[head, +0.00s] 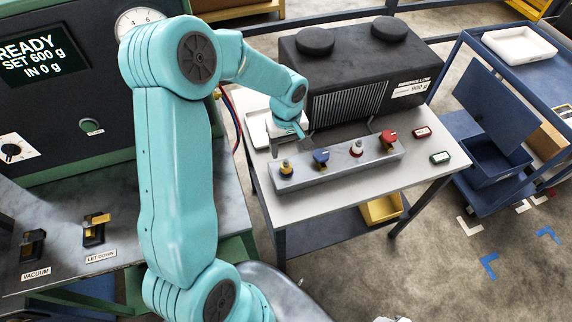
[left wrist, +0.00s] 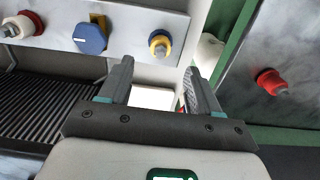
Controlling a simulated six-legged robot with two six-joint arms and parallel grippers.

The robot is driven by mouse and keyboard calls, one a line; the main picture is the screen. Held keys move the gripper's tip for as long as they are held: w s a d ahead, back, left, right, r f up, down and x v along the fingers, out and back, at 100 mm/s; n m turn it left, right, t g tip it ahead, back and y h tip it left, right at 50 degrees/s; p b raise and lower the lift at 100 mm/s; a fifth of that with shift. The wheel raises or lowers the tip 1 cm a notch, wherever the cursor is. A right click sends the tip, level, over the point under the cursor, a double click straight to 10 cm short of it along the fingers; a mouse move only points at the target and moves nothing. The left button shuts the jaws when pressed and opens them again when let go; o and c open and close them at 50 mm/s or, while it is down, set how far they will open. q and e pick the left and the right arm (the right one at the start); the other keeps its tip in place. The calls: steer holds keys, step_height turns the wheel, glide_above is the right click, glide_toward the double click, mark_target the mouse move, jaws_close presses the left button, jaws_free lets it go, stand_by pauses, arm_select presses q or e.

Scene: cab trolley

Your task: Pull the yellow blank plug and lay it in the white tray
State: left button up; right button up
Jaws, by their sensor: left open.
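The yellow blank plug (head: 286,168), a yellow ring with a grey metal stem, stands at the left end of a grey bar (head: 340,170) on the trolley. It also shows in the left wrist view (left wrist: 160,43), beyond the gap between my fingers. My left gripper (head: 288,144) is open and empty, behind the plug and apart from it. The white tray (head: 256,127) lies on the trolley top behind the gripper, partly hidden by it. It also shows in the left wrist view between the fingers (left wrist: 152,98). My right gripper is not in view.
A black ribbed unit (head: 350,62) stands behind. A blue cart (head: 500,120) bears another white tray (head: 520,43).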

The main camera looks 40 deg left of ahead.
mark_target(286, 161)
arm_select(q)
steer(key=shift+w+a+r, duration=0.1)
steer(key=shift+a+r, duration=0.05)
steer(key=shift+a, duration=0.1)
steer(key=shift+f+b, duration=0.3)
steer(key=shift+f, duration=0.15)
step_height(286, 161, down, 8)
steer(key=b, duration=0.6)
steer(key=shift+r, duration=0.15)
steer(key=shift+f+b, duration=0.3)
steer(key=shift+b, duration=0.05)
steer(key=shift+r, duration=0.1)
steer(key=shift+b, duration=0.5)
